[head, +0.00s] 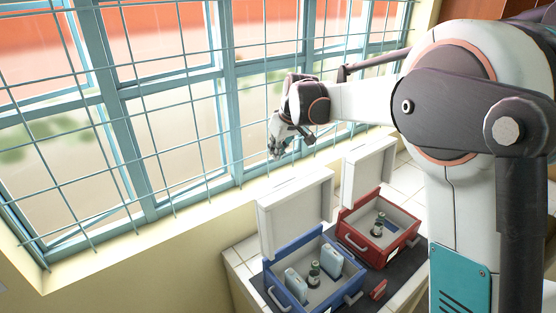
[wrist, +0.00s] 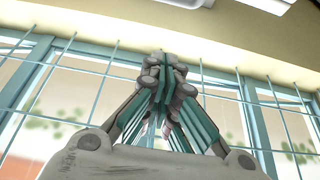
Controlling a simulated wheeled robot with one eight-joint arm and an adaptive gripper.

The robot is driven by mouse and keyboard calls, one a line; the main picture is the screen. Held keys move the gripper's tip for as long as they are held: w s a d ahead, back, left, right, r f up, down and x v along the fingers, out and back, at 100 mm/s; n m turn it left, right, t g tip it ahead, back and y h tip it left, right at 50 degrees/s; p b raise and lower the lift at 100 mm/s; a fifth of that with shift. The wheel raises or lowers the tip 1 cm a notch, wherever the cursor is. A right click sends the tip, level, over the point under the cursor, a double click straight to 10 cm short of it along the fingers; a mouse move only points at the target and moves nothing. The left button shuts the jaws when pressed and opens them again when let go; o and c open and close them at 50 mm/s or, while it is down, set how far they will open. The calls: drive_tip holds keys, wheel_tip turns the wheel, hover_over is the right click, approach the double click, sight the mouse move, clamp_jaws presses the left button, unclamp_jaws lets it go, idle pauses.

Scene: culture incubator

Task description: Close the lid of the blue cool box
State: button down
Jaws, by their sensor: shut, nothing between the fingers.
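The blue cool box (head: 284,291) stands on the counter in the head view, with its white lid (head: 296,212) raised upright at its back, toward the window. Inside it are white ice packs (head: 297,286) and a small dark-capped bottle (head: 314,272). My gripper (head: 275,151) is high above and behind the raised lid, near the window grille, apart from the box. In the wrist view my gripper (wrist: 165,65) has its fingers together with nothing between them. The cool box is not in the wrist view.
A red cool box (head: 365,247) with its white lid (head: 368,172) raised stands right of the blue one. A small red object (head: 378,290) lies in front. The barred window (head: 150,110) runs close behind the counter. White tiles (head: 236,268) show at the counter's left end.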

sight(296, 187)
drive_tip(key=x, duration=1)
drive_tip(key=s+d, duration=0.2)
drive_tip(key=s, duration=0.1)
drive_tip(key=shift+s+d+p, duration=0.25)
drive_tip(key=shift+s+p, duration=0.05)
drive_tip(key=shift+p, duration=0.05)
drive_tip(key=shift+s, duration=0.1)
